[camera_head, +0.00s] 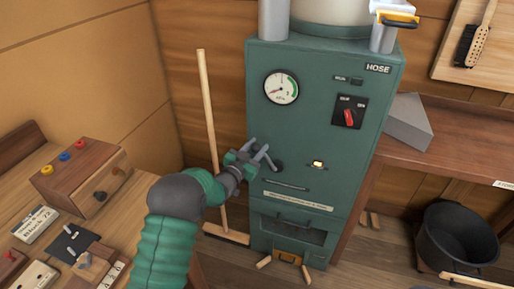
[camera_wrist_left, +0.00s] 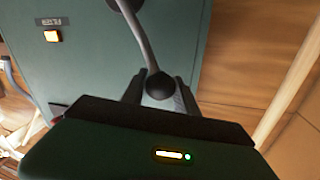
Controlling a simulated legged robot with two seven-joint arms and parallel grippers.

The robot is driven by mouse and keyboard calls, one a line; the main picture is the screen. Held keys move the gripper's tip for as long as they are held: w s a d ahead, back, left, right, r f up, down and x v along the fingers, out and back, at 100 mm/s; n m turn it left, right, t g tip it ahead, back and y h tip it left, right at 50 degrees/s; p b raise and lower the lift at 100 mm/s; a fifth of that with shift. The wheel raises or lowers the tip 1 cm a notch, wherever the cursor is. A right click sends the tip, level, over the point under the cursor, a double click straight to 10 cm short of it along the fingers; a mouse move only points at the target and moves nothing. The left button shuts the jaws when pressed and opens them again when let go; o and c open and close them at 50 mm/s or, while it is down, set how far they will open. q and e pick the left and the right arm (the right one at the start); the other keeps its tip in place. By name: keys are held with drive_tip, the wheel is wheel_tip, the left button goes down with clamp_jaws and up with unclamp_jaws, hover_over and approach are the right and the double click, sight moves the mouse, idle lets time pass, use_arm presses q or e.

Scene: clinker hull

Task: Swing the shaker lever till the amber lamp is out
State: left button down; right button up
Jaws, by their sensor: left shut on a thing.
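The shaker lever is a grey bar with a dark ball knob (camera_wrist_left: 158,84), on the front of the green cabinet (camera_head: 330,105). In the head view its dark pivot (camera_head: 277,166) shows just right of my gripper. My left gripper (camera_head: 259,152) is shut on the knob, with one finger on each side of it in the wrist view. The amber lamp (camera_head: 318,164) glows right of the lever; it also shows lit in the wrist view (camera_wrist_left: 52,36), beside a small label. My right gripper is not in view.
A pressure gauge (camera_head: 281,87) and a red switch (camera_head: 348,117) sit higher on the cabinet. A broom (camera_head: 208,125) leans close on the left. A bench with a wooden box (camera_head: 82,178) stands at left. A black bucket (camera_head: 458,235) is at right.

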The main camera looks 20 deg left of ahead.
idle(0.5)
use_arm(q)
drive_tip(key=shift+d+r+m, duration=0.35)
drive_tip(key=shift+d+m, duration=0.45)
drive_tip(key=shift+d, duration=0.1)
drive_tip(key=d+m+b, duration=0.1)
drive_tip(key=d+m, duration=0.1)
drive_tip(key=d, duration=0.1)
drive_tip(key=d+m+g+b, duration=0.1)
drive_tip(key=d+m, duration=0.1)
drive_tip(key=d, duration=0.1)
drive_tip(key=d+m+y+b, duration=0.1)
drive_tip(key=d+m, duration=0.2)
drive_tip(key=shift+s+f, duration=0.1)
drive_tip(key=shift+s, duration=0.15)
drive_tip(key=shift+d+f+m+g+y+b, duration=0.2)
drive_tip(key=shift+d+f+m+b, duration=0.1)
drive_tip(key=shift+d+m, duration=0.25)
drive_tip(key=shift+d+f+m+g+y+b, duration=0.2)
drive_tip(key=shift+d+m+b, duration=0.1)
drive_tip(key=shift+d+m, duration=0.25)
drive_tip(key=shift+d, duration=0.25)
drive_tip(key=shift+s+f, duration=0.1)
drive_tip(key=shift+f, duration=0.05)
drive_tip(key=c, duration=1.2)
unclamp_jaws()
drive_tip(key=shift+o, duration=1.3)
drive_tip(key=shift+d, duration=0.1)
